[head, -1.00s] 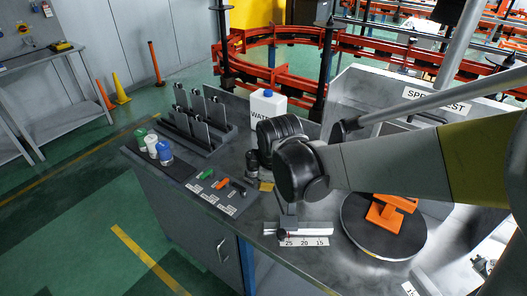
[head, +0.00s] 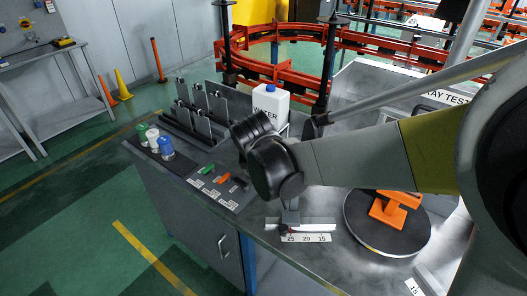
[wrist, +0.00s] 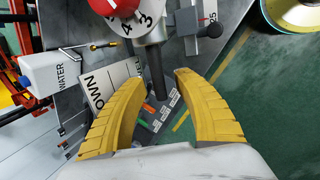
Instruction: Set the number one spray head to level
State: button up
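In the wrist view a dark grey rod (wrist: 158,78) hangs below a pale collar with a red knob (wrist: 118,5) and number marks, 3 and 4 among them. I take the rod to be part of the spray head; its number one mark is not visible. A white plate (wrist: 108,87) beside it reads "OWN" and "EL", partly cut off. My gripper (wrist: 160,78) has two yellow fingers spread apart, with the rod showing in the gap between them. I cannot tell whether they touch it. In the head view my arm hides the spray head and the fingers.
A slider with a 25-20-15 scale (head: 306,238) lies on the bench front. A white water bottle (head: 270,105) stands behind my wrist. Green, orange and dark switches (head: 222,178), several capped bottles (head: 165,148) and an orange part on a round turntable (head: 360,235) share the bench.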

jog(key=v, duration=1.2)
jog(key=s+d+f+m+t+b, duration=0.1)
jog(key=s+d+f+m+b, duration=0.1)
jog(key=s+d+m, duration=0.4)
jog(key=s+d+f+m+t+y+b, duration=0.1)
jog(key=s+d+f+m, duration=0.4)
jog(key=d+m, duration=0.6)
jog(key=shift+s+d+t+b, duration=0.35)
jog(key=shift+s+b, duration=0.3)
jog(key=shift+s, duration=0.45)
